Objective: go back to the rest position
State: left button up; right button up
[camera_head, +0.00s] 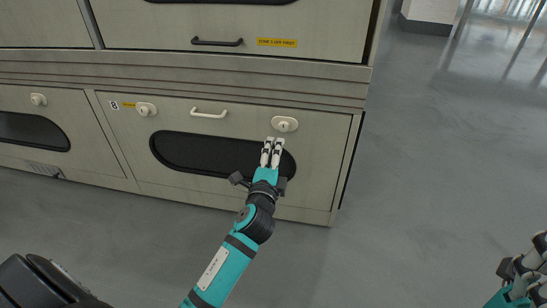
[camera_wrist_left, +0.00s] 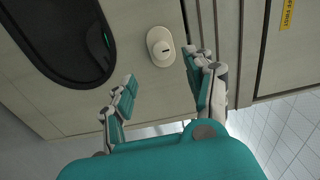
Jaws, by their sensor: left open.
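My left gripper (camera_head: 271,152) is open in front of the lower cabinet door, just below a round white latch (camera_head: 284,124). In the left wrist view, my left gripper (camera_wrist_left: 160,88) has its two fingers spread apart with nothing between them. The latch (camera_wrist_left: 160,46) shows beyond the fingertips, with a dark slot in its middle. I cannot tell whether the fingers touch the door. My right gripper (camera_head: 525,270) is at the lower right corner, partly cut off; its fingers are too unclear to tell their state.
The lower door (camera_head: 320,150) has a dark oval window (camera_head: 200,152), a white handle (camera_head: 209,115) and another latch (camera_head: 146,109). A drawer with a black handle (camera_head: 217,42) and yellow label (camera_head: 277,43) is above. Grey floor (camera_head: 430,150) is clear at right.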

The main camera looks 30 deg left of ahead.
pick_arm(q)
jog(key=shift+s+d, duration=0.15)
jog(key=shift+s, duration=0.55)
